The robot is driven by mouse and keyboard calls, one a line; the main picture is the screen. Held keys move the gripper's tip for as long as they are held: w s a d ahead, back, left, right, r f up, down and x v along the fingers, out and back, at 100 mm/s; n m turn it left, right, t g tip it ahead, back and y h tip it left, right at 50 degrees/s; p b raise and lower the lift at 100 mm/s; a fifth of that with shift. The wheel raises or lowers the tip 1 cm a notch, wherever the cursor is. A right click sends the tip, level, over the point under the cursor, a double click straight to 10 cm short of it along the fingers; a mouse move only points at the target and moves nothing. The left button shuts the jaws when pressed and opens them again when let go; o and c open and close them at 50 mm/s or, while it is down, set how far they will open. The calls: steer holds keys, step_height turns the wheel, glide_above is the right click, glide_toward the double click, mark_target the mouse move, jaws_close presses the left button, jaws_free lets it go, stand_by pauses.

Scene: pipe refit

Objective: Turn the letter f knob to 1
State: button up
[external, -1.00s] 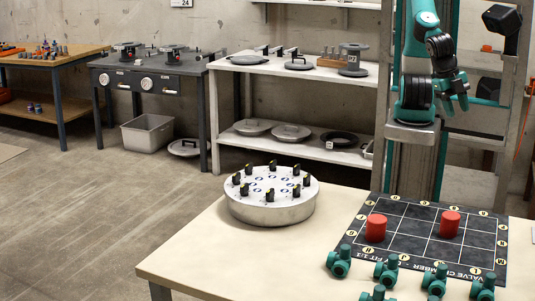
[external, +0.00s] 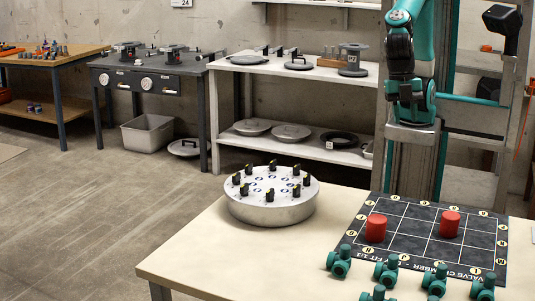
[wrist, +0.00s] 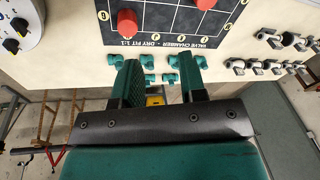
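A round grey drum (external: 270,213) with a ring of several black knobs stands on the table in the external view. The letters beside the knobs are too small to read, so I cannot tell which is f. Part of the drum (wrist: 30,24) shows at the upper left of the wrist view, with a few black knobs. My gripper (wrist: 162,77) is open and empty in the wrist view, its two green fingers apart. It is well away from the drum. In the external view my folded arm is in front of the column, and the fingers are hard to make out.
A dark gridded board (external: 420,238) with two red cylinders (external: 376,228) lies right of the drum. Several green valves (external: 386,270) stand along its front. Grey fittings (wrist: 285,38) are at the right in the wrist view. The table (external: 200,262) is bare around the drum.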

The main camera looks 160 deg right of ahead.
steer(key=w+d+f+m+h, duration=0.15)
steer(key=w+d, duration=0.25)
steer(key=d, duration=1.1)
steer(key=m+g, duration=0.1)
steer(key=m, duration=0.2)
glide_toward(307, 175)
steer(key=shift+n+h, duration=0.25)
steer(key=f, duration=0.9)
steer(key=shift+a+f+p, duration=0.2)
steer(key=shift+f+p, duration=0.15)
steer(key=shift+p, duration=0.05)
jaws_close()
